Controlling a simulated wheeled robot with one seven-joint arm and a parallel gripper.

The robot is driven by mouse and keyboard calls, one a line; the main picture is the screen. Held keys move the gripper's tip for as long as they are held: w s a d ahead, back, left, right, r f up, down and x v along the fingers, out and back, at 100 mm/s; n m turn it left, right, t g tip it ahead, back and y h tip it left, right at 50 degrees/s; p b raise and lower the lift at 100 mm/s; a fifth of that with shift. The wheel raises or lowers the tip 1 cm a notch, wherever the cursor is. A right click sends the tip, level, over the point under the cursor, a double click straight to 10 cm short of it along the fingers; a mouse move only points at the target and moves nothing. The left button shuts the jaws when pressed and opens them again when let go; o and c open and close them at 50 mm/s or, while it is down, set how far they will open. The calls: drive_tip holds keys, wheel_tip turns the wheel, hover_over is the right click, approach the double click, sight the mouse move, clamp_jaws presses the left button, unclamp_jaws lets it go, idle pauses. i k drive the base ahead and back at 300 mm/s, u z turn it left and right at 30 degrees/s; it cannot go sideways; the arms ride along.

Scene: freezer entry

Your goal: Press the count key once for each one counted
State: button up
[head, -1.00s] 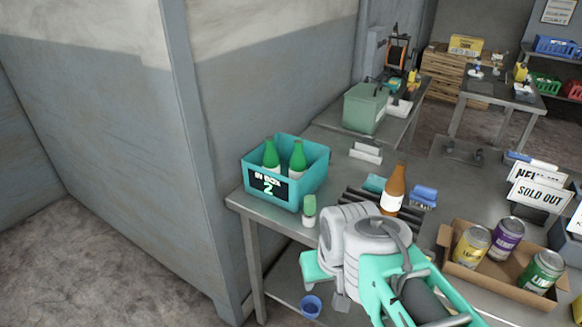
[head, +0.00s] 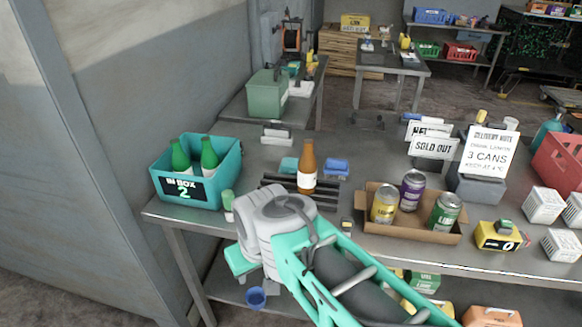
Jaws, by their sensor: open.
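A yellow counter device (head: 500,236) sits at the right front of the steel table, its dark display reading 0. Its count key is too small to tell. An open cardboard tray (head: 400,231) holds a yellow can (head: 385,204), a purple can (head: 411,190) and a green can (head: 445,211), all upright. A delivery note (head: 486,152) behind reads 3 CANS. My gripper (head: 254,268) is at the table's front edge, left of the tray and well apart from the counter. It points down, open, its fingers partly hidden by my wrist.
A teal box (head: 216,192) marked 2 holds two green bottles. White boxes (head: 543,205) and a red crate (head: 562,158) crowd the right. A SOLD OUT sign (head: 433,147) stands behind the tray.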

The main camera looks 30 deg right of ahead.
sight(507, 223)
drive_tip(key=z, duration=2.65)
